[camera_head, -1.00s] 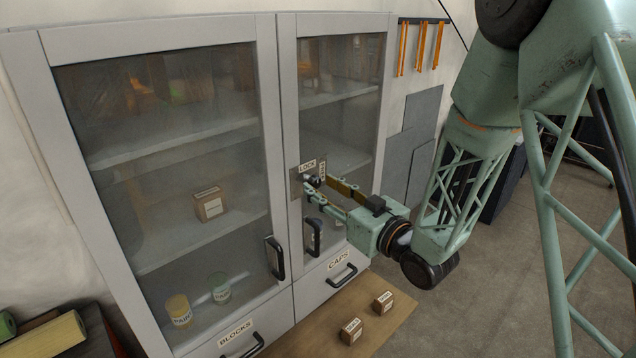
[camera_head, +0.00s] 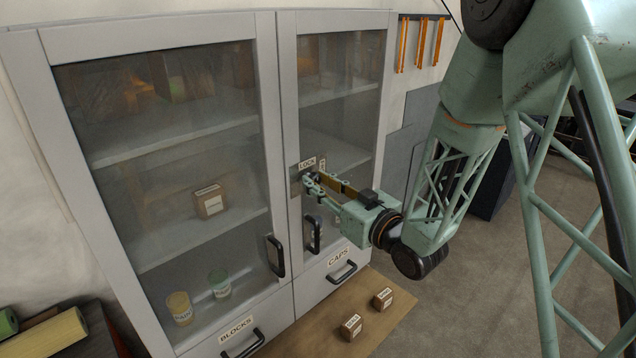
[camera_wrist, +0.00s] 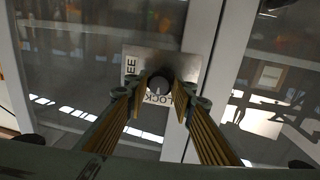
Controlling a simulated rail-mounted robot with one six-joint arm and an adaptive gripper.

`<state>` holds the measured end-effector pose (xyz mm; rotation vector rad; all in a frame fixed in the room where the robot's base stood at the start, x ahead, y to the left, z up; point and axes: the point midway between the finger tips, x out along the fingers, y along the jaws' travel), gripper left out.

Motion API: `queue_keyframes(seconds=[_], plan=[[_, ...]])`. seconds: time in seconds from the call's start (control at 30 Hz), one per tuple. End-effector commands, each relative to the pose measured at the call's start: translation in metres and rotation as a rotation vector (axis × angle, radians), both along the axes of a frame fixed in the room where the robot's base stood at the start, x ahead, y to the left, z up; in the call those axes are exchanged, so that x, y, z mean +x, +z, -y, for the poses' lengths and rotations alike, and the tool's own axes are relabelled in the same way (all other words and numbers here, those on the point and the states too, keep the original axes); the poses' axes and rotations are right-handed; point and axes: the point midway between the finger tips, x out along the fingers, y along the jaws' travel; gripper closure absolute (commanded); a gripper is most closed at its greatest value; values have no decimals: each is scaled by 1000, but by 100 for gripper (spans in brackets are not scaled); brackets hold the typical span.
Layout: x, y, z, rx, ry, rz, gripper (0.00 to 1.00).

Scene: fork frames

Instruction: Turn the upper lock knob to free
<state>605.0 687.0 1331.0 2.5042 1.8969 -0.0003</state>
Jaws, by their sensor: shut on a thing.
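The dark round upper lock knob (camera_wrist: 158,84) sits on a light metal plate (camera_wrist: 136,58) on the cabinet's door frame. The plate carries a LOCK label and another label ending in EE, partly covered by my fingers in the wrist view. A small pale mark shows on the knob, but its exact pointing is too small to tell. My gripper (camera_wrist: 160,94) is shut on the knob, one finger on each side. In the head view my gripper (camera_head: 312,182) reaches the plate (camera_head: 295,182) from the right and hides the knob.
Below the plate is a black door handle (camera_head: 313,235), close under my gripper. Another handle (camera_head: 275,256) is on the left glass door. Drawers marked BLOCKS (camera_head: 236,328) and CAPS (camera_head: 338,257) are below. Two small boxes (camera_head: 351,327) (camera_head: 383,298) lie on a brown mat.

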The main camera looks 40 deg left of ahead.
Motion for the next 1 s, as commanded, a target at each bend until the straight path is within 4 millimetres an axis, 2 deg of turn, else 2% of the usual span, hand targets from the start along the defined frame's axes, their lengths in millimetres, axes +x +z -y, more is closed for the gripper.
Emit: queue_keyframes(seconds=[0.47,1.0], plan=[[0,0,0,13,0,-72,88],[0,0,0,63,0,-394,88]])
